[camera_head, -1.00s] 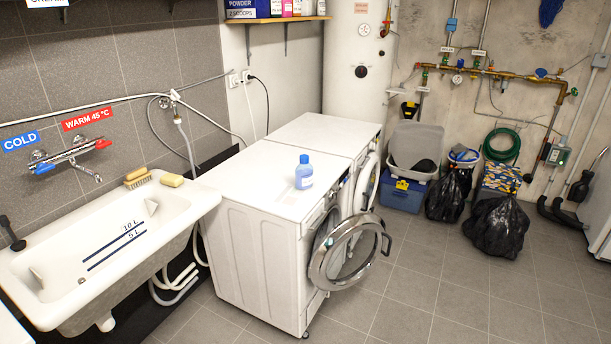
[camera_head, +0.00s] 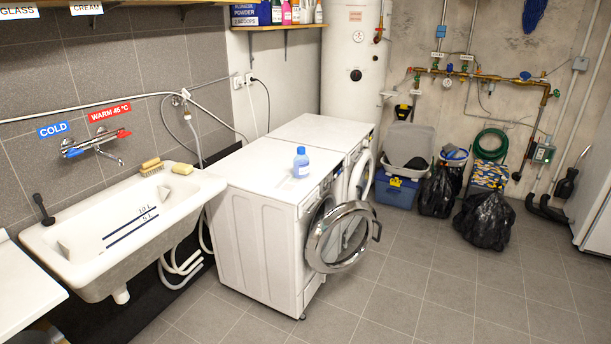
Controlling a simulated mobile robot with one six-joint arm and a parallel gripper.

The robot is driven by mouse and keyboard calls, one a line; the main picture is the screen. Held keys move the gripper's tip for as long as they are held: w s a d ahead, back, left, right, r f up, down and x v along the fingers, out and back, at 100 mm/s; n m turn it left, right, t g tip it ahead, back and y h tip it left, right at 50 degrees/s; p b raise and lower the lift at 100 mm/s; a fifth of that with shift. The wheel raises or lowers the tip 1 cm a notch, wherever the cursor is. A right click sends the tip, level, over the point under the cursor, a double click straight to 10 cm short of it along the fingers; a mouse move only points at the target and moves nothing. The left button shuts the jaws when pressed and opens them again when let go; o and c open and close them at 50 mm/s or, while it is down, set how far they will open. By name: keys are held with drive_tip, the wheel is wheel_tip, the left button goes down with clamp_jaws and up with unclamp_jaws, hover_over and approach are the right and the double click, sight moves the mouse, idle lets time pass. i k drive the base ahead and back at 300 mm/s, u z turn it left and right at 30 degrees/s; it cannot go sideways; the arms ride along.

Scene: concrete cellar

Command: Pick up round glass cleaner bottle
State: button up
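A round blue bottle (camera_head: 301,162) with a blue cap and a pale label stands upright on top of the front white washing machine (camera_head: 262,165), near its right edge. It is the only bottle standing on the machines; its label is too small to read. More bottles (camera_head: 290,12) stand on a shelf at the top, partly cut off by the picture edge. My gripper is not in view.
The washing machine's round door (camera_head: 341,237) hangs open into the floor space. A sink (camera_head: 128,222) with a brush and sponge is at left, a white counter (camera_head: 22,287) at lower left. Black bags (camera_head: 485,220) and bins stand at the back right. The middle floor (camera_head: 430,290) is clear.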

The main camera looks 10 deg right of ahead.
sight(300, 163)
drive_tip(key=k, duration=0.75)
drive_tip(key=u, duration=0.35)
drive_tip(key=i, duration=1.1)
drive_tip(key=u, duration=0.75)
drive_tip(key=i, duration=0.95)
drive_tip(key=u, duration=0.15)
